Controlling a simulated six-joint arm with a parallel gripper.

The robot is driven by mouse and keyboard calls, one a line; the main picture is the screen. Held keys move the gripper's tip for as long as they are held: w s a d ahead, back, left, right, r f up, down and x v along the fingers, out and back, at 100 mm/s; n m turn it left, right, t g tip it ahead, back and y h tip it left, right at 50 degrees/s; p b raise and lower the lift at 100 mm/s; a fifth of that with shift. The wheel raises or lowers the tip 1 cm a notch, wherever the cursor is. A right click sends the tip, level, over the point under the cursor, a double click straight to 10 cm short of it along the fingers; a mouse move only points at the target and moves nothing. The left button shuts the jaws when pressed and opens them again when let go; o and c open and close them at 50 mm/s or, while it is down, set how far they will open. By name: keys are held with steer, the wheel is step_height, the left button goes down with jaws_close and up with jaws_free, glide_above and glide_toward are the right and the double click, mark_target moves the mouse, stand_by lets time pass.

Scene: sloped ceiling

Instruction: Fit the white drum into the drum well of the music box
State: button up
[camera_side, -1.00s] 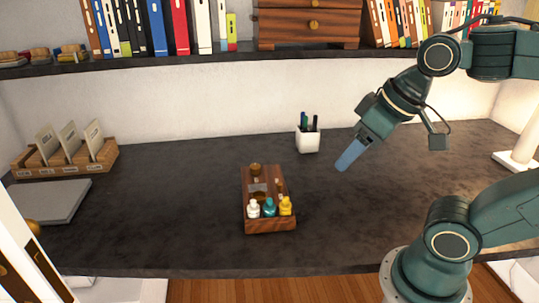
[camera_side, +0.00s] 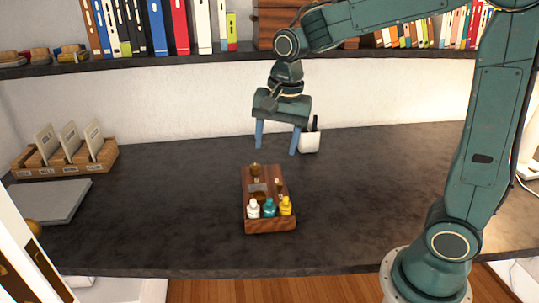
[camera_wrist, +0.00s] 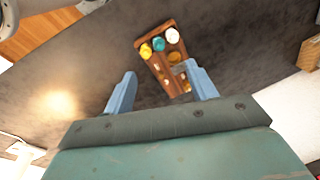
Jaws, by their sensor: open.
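The wooden music box (camera_side: 270,225) stands on the dark desk, and it also shows in the wrist view (camera_wrist: 151,62). The white drum (camera_side: 253,208) sits at the left of its near end, beside a teal one (camera_side: 269,207) and a yellow one (camera_side: 286,205). In the wrist view the white drum (camera_wrist: 172,36) is at the right of that row. A dark round opening (camera_side: 259,196), perhaps the drum well, shows behind the row. My gripper (camera_side: 275,149) is open and empty, above the desk behind the box. In the wrist view a blue finger overlaps the box's edge.
A white pen cup (camera_side: 309,142) stands behind my gripper's right finger. A wooden card rack (camera_side: 64,160) and a grey slab (camera_side: 50,200) are at the left. A shelf of books runs across the back. The desk around the box is clear.

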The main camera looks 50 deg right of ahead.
mark_target(253, 200)
steer(key=w+f+m+g, duration=0.1)
steer(key=w+f+m, duration=0.4)
steer(key=w+f, duration=0.2)
steer(key=shift+w+f+m+g, duration=0.25)
steer(key=shift+m+g, duration=0.15)
steer(key=shift+d, duration=0.1)
steer(key=shift+f, duration=4.3)
steer(key=shift+f, duration=0.1)
steer(key=shift+d+f, duration=0.1)
steer(key=shift+f, duration=2.4)
steer(key=shift+c, duration=0.3)
steer(key=c, duration=1)
